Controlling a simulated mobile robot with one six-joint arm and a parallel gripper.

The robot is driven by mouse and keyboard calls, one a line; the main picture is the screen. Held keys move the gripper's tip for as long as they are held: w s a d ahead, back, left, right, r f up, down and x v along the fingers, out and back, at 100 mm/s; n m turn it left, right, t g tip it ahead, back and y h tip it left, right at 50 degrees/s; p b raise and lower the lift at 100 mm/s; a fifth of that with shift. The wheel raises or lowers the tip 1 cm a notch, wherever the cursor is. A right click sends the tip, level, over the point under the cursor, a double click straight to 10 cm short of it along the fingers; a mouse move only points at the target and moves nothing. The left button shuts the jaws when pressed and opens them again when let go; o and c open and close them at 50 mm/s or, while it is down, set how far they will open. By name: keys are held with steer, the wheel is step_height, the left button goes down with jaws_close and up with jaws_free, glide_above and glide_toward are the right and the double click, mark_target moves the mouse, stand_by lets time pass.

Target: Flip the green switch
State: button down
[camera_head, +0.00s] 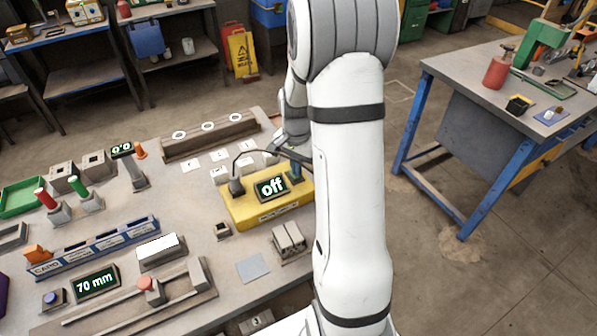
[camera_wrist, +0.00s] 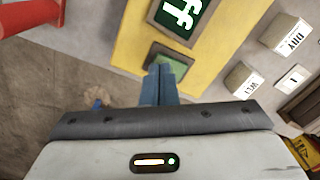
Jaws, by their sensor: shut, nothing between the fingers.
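The green switch (camera_wrist: 172,58) is a small green piece in a dark frame on a yellow box, seen in the wrist view. The yellow box (camera_head: 245,211) also shows in the head view, with a display (camera_head: 271,187) reading "off". In the wrist view, the display (camera_wrist: 183,15) is beside the switch. My gripper (camera_wrist: 162,70) has its blue fingers together, with nothing between them. Their tips overlap the near edge of the switch in the picture; I cannot tell whether they touch it. In the head view, my gripper (camera_head: 297,158) is over the box's right end, partly hidden by my arm.
A dark post with a curved cable (camera_head: 236,186) stands on the box's left. White labelled blocks (camera_wrist: 286,33) are close by. A red-topped handle (camera_head: 45,199) and a green-topped handle (camera_head: 78,187) stand at the left.

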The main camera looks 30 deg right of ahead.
steer(key=shift+f+b, duration=0.3)
steer(key=shift+f, duration=0.1)
steer(key=shift+r+p, duration=2.3)
steer(key=shift+r, duration=1.25)
steer(key=s+a+r+n+t, duration=0.1)
steer(key=s+a+r+n, duration=0.5)
steer(key=s, duration=0.4)
steer(key=s+a+r+n+t, duration=0.2)
steer(key=s+a+r+n, duration=0.3)
steer(key=s+a+r, duration=0.2)
step_height(320, 180, up, 2)
steer(key=s, duration=0.3)
steer(key=shift+n, duration=0.4)
